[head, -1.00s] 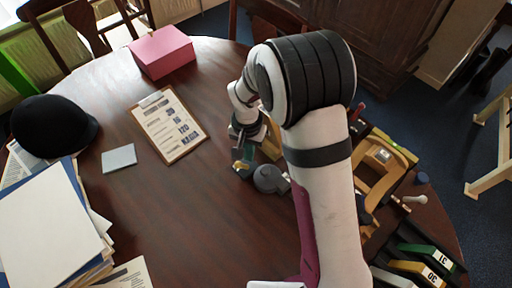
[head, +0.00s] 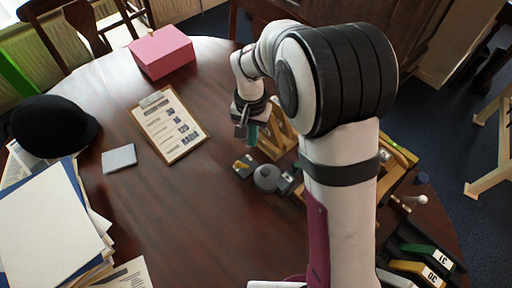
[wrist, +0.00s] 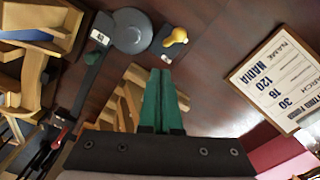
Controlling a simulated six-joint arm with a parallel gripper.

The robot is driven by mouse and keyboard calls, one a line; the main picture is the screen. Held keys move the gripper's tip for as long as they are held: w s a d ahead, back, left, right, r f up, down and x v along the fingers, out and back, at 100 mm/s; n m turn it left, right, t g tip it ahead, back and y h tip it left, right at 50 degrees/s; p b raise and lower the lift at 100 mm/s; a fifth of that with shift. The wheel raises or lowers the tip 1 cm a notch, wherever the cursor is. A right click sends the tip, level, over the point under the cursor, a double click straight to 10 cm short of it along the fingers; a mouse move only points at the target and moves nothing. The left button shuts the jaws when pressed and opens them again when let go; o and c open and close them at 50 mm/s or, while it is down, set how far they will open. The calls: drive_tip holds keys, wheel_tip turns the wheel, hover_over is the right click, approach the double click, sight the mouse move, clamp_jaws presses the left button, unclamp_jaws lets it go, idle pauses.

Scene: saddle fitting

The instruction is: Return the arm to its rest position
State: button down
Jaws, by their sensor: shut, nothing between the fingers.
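My gripper (head: 251,135) hangs above the table, just behind the small grey round device in the head view. In the wrist view its two green fingers (wrist: 160,100) lie together, shut with nothing between them. My white arm with black bands covers part of the table's right side in the head view.
The round wooden table (head: 190,210) holds a clipboard (head: 168,126), a pink box (head: 162,52), a black helmet (head: 52,126) and papers (head: 48,230). The grey round device (head: 267,178), wooden frames (head: 398,165) and numbered pieces (head: 425,262) are at right. The table's middle is clear.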

drive_tip(key=shift+r, duration=0.4)
drive_tip(key=s+d+r+m+y, duration=0.1)
drive_tip(key=s+d+r, duration=0.35)
drive_tip(key=s, duration=0.35)
drive_tip(key=s+d+r+m, duration=0.1)
drive_tip(key=s+d+r, duration=0.35)
drive_tip(key=s, duration=1.25)
drive_tip(key=shift+d+r+m+y, duration=0.3)
drive_tip(key=shift+y, duration=0.1)
